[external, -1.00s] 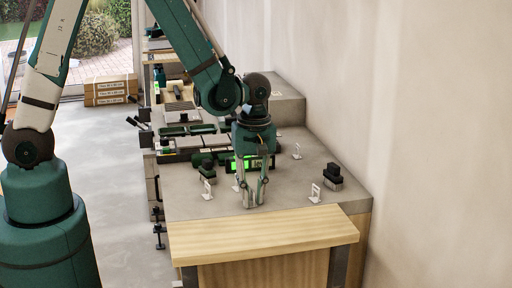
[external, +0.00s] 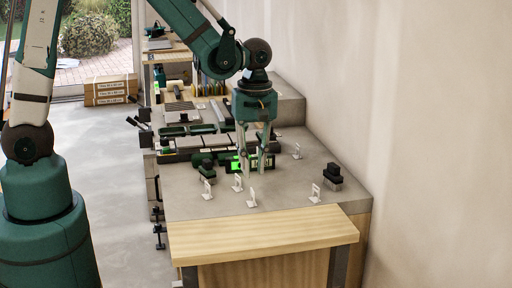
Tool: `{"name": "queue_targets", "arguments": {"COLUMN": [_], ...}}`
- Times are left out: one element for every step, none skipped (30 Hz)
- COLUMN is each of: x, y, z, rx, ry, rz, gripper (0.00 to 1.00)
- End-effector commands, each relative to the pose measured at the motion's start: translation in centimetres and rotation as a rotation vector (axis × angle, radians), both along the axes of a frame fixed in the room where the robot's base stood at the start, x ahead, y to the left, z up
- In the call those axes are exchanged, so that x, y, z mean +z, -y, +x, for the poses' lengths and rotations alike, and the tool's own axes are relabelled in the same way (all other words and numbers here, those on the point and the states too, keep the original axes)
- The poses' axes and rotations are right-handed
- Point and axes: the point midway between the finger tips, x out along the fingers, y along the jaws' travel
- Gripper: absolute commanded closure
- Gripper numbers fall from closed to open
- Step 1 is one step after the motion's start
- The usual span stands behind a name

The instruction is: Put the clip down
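A white clip (external: 252,198) stands upright on the grey worktop (external: 225,208), near the wooden front edge. Other white clips stand around it: one to its left (external: 238,185), one further left (external: 208,191) and one to the right (external: 315,195). Another clip (external: 297,152) is further back, near the wall. My gripper (external: 254,170) points down above and behind the front clip, apart from it. Its two fingers are spread with nothing visible between them, so it looks open and empty.
A black block-like tool with a grey brush-like base (external: 333,176) stands at the right. A similar dark tool (external: 206,171) is at the left. A device with a green display (external: 236,164) sits behind my fingers. Grey tiles (external: 188,142) lie further back.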

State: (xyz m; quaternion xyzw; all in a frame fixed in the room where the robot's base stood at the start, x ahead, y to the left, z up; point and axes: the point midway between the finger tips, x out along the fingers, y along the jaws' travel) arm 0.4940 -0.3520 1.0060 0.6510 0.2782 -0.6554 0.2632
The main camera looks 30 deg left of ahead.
Motion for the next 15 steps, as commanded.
{"name": "queue_targets", "arguments": {"x": [0.6,1.0,1.3,1.6,1.8,2.1,2.3,2.5,2.7,2.8,2.9,3.0,3.0,3.1,3.1], "y": [0.0,0.0,0.0,0.0,0.0,0.0,0.1,0.1,0.0,0.0,0.0,0.0,0.0,0.0,0.0], "z": [0.0,0.0,0.0,0.0,0.0,0.0,0.1,0.0,0.0,0.0,0.0,0.0,0.0,0.0,0.0], "rx": [0.0,0.0,0.0,0.0,0.0,0.0,0.0,0.0,0.0,0.0,0.0,0.0,0.0,0.0,0.0], "ry": [0.0,0.0,0.0,0.0,0.0,0.0,0.0,0.0,0.0,0.0,0.0,0.0,0.0,0.0,0.0], "rz": [0.0,0.0,0.0,0.0,0.0,0.0,0.0,0.0,0.0,0.0,0.0,0.0,0.0,0.0,0.0], "gripper": [0.82,0.82,0.82,0.82,0.82,0.82,0.82,0.82,0.82,0.82,0.82,0.82,0.82,0.82,0.82]}}
